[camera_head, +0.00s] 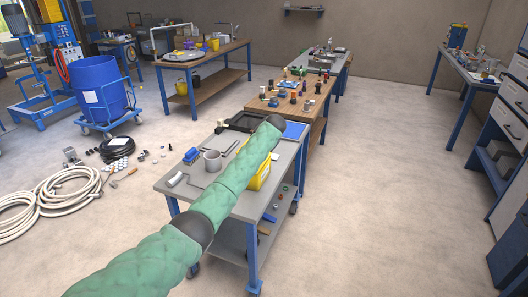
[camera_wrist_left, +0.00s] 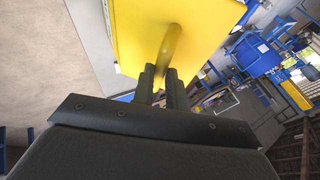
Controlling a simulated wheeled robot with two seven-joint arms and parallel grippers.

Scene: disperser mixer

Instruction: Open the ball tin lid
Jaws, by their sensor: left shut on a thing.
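A yellow box-like thing, which looks like the ball tin (camera_head: 261,174), shows on the near grey table, partly hidden behind my green-sleeved left arm. In the left wrist view, the yellow body (camera_wrist_left: 205,22) fills the top, with a curved yellow handle (camera_wrist_left: 171,42) on the face toward me. My left gripper (camera_wrist_left: 163,80) has its two dark fingers closed around the lower end of that handle. In the head view this gripper is hidden by the arm. I cannot tell whether the lid is raised. My right gripper is in neither view.
A wooden table (camera_head: 262,104) with several small items stands behind. Coiled hose (camera_head: 65,190) lies on the left floor; the right floor is clear.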

